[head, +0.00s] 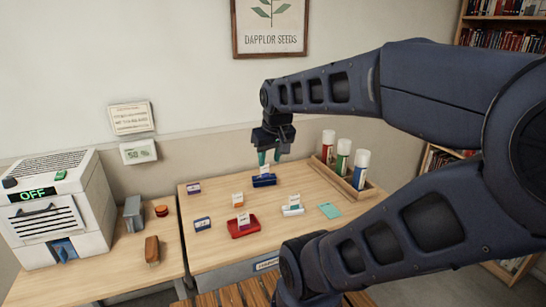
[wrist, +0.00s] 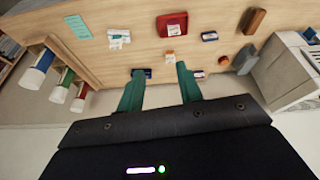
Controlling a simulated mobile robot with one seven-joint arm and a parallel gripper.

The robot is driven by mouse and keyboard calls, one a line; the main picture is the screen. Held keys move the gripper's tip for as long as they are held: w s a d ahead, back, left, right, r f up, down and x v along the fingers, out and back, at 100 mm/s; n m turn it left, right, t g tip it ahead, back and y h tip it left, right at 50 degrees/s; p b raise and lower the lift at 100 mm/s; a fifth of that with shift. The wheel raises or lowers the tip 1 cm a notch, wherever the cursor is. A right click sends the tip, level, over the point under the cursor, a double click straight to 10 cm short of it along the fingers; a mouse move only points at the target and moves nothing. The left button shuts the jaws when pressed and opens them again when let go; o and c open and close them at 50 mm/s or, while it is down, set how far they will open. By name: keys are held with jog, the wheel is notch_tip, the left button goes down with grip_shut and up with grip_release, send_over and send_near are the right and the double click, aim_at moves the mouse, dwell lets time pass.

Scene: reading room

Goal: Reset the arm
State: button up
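In the wrist view my gripper (wrist: 160,72) also shows a clear gap with nothing between the fingers. My arm reaches in from the right of the head view, bent at the elbow.
A red tray (head: 243,231), a white holder (head: 292,211), several small boxes and a teal card (head: 329,211) lie on the table. A wooden rack (head: 339,184) holds three bottles at the right. A white machine reading OFF (head: 62,215) stands left.

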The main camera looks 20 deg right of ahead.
jog(key=shift+s+d+r+m, duration=0.1)
jog(key=shift+s+r+m, duration=0.15)
jog(key=shift+s, duration=0.2)
jog(key=shift+s+d+r+m, duration=0.1)
jog(key=shift+s+r+m, duration=0.05)
jog(key=shift+s+m, duration=0.25)
